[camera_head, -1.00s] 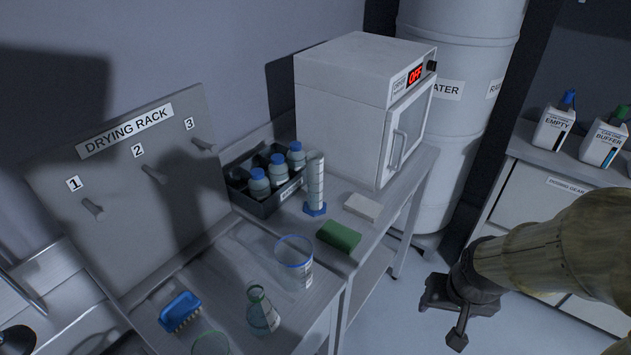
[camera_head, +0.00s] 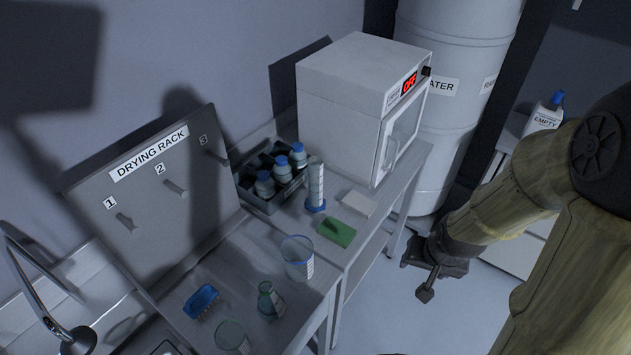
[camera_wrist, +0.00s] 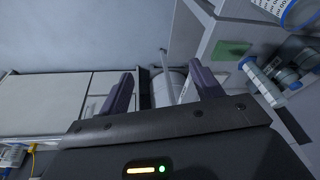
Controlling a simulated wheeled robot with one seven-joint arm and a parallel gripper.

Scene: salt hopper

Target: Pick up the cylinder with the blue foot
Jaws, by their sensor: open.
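The cylinder with the blue foot (camera_head: 316,184) stands upright on the bench, beside the bottle crate and left of the white dryer box in the head view. It is clear with dark markings. In the wrist view it appears to be the clear tube (camera_wrist: 262,84) at the right, lying sideways in the picture. My gripper (camera_head: 422,278) is open and empty, out over the floor to the right of the bench, apart from the cylinder. In the wrist view its two fingers (camera_wrist: 163,78) are spread.
A green sponge (camera_head: 337,232) and a pale block (camera_head: 358,203) lie near the cylinder. A crate (camera_head: 266,208) of blue-capped bottles stands left of it. A beaker (camera_head: 298,262), a flask (camera_head: 269,302) and a blue brush (camera_head: 201,301) are nearer. The dryer (camera_head: 352,105) stands behind.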

